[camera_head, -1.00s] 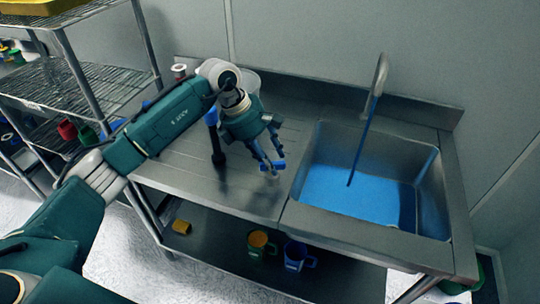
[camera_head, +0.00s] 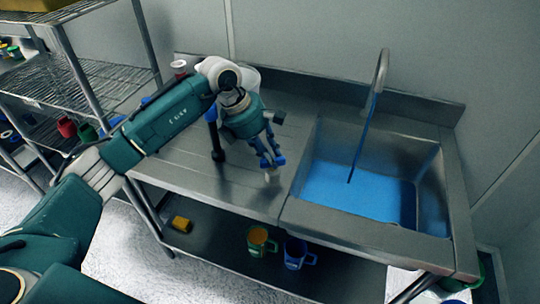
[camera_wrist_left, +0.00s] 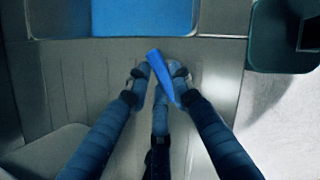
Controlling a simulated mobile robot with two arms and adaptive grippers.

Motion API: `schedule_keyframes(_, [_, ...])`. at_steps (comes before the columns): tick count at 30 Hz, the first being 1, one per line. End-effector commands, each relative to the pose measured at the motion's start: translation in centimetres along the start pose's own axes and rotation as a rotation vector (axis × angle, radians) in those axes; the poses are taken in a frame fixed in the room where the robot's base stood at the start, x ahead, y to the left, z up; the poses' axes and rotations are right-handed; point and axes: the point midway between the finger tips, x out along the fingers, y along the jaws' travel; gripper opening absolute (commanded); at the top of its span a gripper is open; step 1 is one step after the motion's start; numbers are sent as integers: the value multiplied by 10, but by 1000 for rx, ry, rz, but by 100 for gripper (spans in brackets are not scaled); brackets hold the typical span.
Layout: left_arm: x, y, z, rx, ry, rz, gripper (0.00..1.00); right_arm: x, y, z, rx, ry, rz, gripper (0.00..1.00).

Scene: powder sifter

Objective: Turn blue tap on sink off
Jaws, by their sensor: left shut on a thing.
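The sink (camera_head: 446,205) is filled with blue liquid, and a blue stream (camera_head: 362,140) runs from its curved metal spout (camera_head: 381,70). My left gripper (camera_head: 272,163) is over the counter just left of the basin, its fingers pointing down. It is shut on a blue bar-shaped piece, which looks like the blue tap handle (camera_wrist_left: 160,72) in the left wrist view. The bar lies tilted between the fingertips. The handle's mounting is hidden. The basin also shows at the top of the left wrist view. My right gripper is not in view.
A dark upright thing with a blue upper part (camera_head: 217,150) stands on the counter beside my left arm. Wire shelves (camera_head: 95,85) stand at the left. A green mug (camera_head: 257,242) and a blue mug (camera_head: 295,254) are on the shelf below the counter.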

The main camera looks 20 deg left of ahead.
Motion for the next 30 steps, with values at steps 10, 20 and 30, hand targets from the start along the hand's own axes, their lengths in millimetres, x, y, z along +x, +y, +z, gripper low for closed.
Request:
schedule_keyframes(10, [2, -1, -2, -258, -3, 113, 0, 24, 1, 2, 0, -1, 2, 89])
schedule_keyframes(20, [2, -4, -2, -545, -5, 233, 0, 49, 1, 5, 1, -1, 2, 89])
schedule_keyframes(30, [0, -6, -1, -797, -6, 335, 0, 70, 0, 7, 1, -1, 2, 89])
